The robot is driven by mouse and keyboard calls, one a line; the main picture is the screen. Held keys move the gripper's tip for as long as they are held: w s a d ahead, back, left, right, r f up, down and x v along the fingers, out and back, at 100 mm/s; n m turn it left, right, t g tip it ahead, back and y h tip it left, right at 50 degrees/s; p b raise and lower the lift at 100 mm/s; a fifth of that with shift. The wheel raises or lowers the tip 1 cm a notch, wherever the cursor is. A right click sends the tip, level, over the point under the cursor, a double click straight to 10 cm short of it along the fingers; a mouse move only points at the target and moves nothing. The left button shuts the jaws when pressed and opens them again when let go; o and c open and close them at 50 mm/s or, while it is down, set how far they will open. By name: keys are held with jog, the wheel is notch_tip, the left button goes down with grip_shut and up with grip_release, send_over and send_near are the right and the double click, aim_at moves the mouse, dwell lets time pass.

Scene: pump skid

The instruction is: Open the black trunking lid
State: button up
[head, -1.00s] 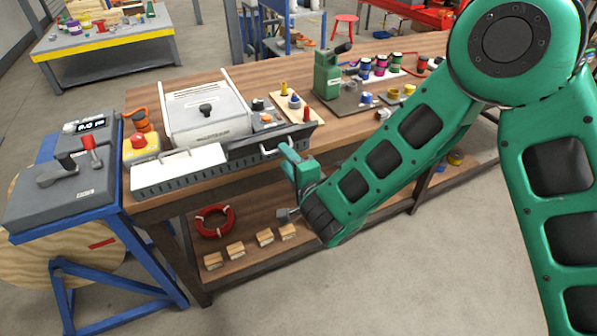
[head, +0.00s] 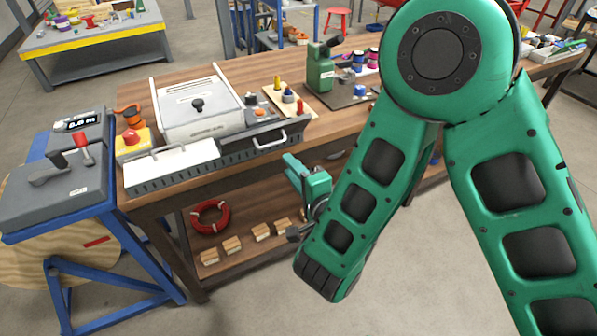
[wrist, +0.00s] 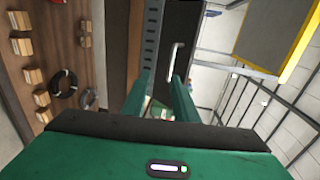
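The black trunking lid (head: 245,141) lies along the right part of the grey slotted trunking (head: 200,176) at the front of the bench. It has a pale bar handle (head: 271,144); I cannot tell if the lid is raised at all. In the wrist view the dark lid (wrist: 180,22) and its handle (wrist: 174,62) show ahead, between the lines of my fingers. My gripper (head: 289,161) is in front of and below the handle, apart from it. In the wrist view my gripper (wrist: 161,88) has its two green fingers spread, with nothing held between them.
Behind are a grey-white box with a black knob (head: 200,110) and a green pump (head: 320,70). A red emergency button (head: 133,138) stands left. The floor before the bench is clear.

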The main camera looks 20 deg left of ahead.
jog(key=shift+r+v, duration=0.25)
jog(key=shift+v, duration=0.75)
